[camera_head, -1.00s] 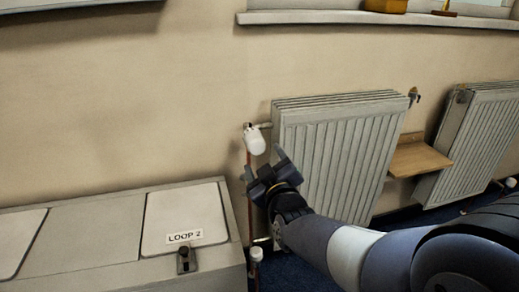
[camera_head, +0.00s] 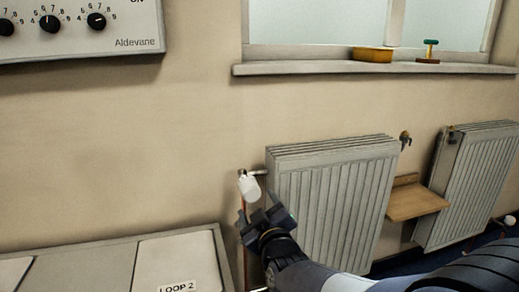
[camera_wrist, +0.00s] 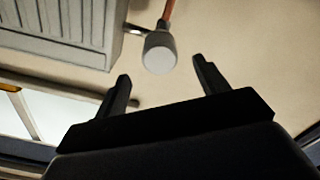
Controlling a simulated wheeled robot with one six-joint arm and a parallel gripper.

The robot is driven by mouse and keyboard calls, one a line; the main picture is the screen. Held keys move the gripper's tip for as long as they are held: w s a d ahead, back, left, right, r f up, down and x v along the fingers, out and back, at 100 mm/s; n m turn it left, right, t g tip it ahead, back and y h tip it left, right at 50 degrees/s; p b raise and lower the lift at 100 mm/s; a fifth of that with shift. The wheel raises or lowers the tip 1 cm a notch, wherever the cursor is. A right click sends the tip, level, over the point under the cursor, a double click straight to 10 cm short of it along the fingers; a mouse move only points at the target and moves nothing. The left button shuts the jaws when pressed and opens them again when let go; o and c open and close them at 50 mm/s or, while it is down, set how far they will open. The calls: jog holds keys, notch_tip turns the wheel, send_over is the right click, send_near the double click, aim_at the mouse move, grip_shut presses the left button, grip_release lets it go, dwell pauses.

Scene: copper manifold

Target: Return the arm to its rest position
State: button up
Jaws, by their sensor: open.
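My gripper (camera_head: 262,220) is open and empty in the head view, at the left end of the near radiator (camera_head: 330,205). It is just below the white valve head (camera_head: 249,187) on the radiator's pipe. In the wrist view the two fingers (camera_wrist: 160,85) are spread apart. The valve head's round grey-white end (camera_wrist: 160,55) shows beyond and between the fingertips, with a visible gap to each finger. My arm reaches in from the lower right of the head view.
A cabinet with a panel marked LOOP 2 (camera_head: 180,260) stands at lower left. A control box with dials (camera_head: 80,30) hangs above it. A wooden shelf (camera_head: 418,203) sits between the near radiator and a second radiator (camera_head: 470,185). The window sill (camera_head: 300,69) runs above.

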aim_at(253, 196)
jog(key=b+x, duration=0.1)
jog(key=x, duration=0.6)
jog(key=shift+f, duration=0.1)
jog(key=shift+s, duration=0.2)
